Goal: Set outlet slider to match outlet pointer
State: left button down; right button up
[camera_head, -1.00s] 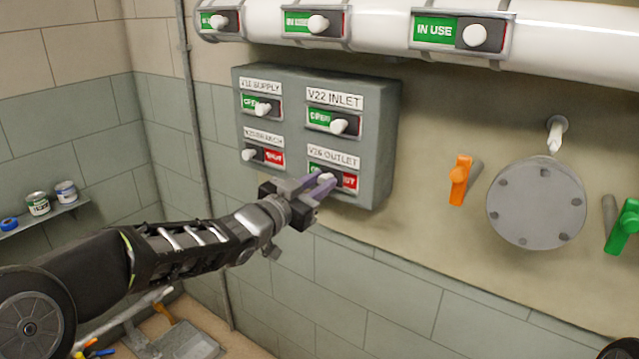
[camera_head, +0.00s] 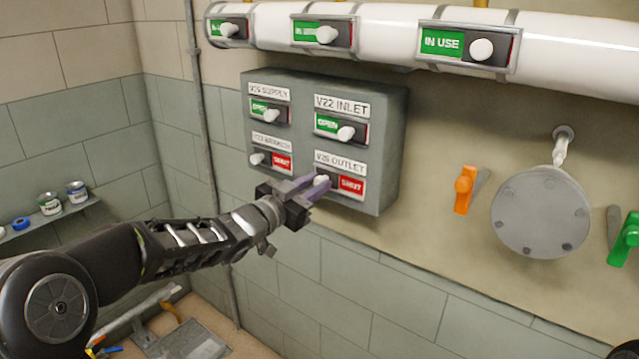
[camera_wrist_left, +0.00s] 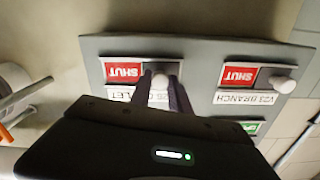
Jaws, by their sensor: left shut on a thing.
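The outlet slider has a round white knob (camera_head: 321,181) under the V26 OUTLET label (camera_head: 339,162), at the lower right of the grey panel (camera_head: 392,150). The knob is at the left end of its slot, and the red SHUT field (camera_head: 351,185) shows fully to its right. My left gripper (camera_head: 317,184) is shut on this knob. In the left wrist view, which is upside down, the knob (camera_wrist_left: 160,81) sits between the two fingers. The frames do not show which thing is the outlet pointer. My right gripper is not in view.
An orange handle (camera_head: 464,190), a round bolted grey disc (camera_head: 540,212) and a green handle (camera_head: 627,238) are on the wall to the right. The other sliders are V22 INLET (camera_head: 340,127), supply (camera_head: 268,110) and branch (camera_head: 271,160). A white pipe (camera_head: 570,55) runs above.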

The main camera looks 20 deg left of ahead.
pick_arm(q)
jog(key=c, duration=1.2)
grip_release()
jog(key=shift+a, duration=0.2)
jog(key=v, duration=0.7)
jog(key=shift+s+b, duration=0.35)
jog(key=shift+b, duration=0.05)
jog(key=shift+a, duration=0.1)
